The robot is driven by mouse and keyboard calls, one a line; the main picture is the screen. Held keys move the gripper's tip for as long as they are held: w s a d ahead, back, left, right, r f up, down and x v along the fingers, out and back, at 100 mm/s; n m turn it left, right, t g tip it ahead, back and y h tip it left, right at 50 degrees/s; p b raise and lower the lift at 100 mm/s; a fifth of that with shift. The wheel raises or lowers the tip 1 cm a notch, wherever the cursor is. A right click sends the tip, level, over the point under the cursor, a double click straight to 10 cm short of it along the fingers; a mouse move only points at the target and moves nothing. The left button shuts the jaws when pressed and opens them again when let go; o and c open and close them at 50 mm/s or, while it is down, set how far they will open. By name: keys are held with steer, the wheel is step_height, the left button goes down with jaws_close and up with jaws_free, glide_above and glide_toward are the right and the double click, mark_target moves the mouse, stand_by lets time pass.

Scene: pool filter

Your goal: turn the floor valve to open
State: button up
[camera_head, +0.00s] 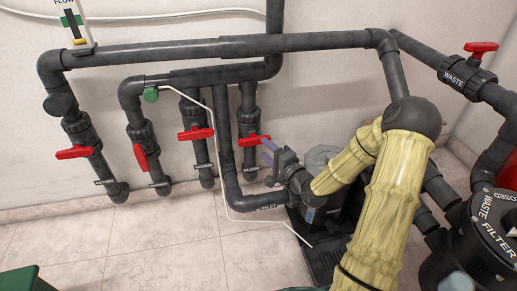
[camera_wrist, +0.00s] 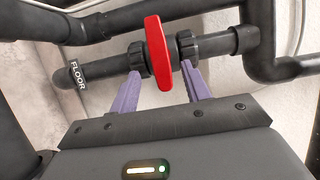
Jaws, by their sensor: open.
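The floor valve's red handle (camera_wrist: 158,55) stands across its dark pipe in the wrist view, with a "FLOOR" label (camera_wrist: 78,75) to the left. In the head view the handle (camera_head: 250,140) lies level across the upright pipe, rightmost of the row on the wall. My gripper (camera_wrist: 160,72) is open, with one purple finger on each side of the handle's lower end. In the head view my gripper (camera_head: 266,149) reaches in from the right, its fingertips close to the handle. I cannot tell whether either finger touches it.
Other red-handled valves (camera_head: 195,133), (camera_head: 140,157), (camera_head: 74,152) stand to the left. A waste valve (camera_head: 480,48) and a filter housing (camera_head: 480,235) are at the right. A thin white hose (camera_head: 218,170) hangs in front of the pipes.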

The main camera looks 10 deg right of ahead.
mark_target(258, 142)
steer(key=b+x, duration=0.2)
steer(key=x, duration=0.2)
steer(key=shift+f, duration=0.2)
steer(key=shift+w+a+r, duration=0.2)
steer(key=shift+w, duration=0.3)
steer(key=shift+c, duration=0.2)
steer(key=c, duration=0.9)
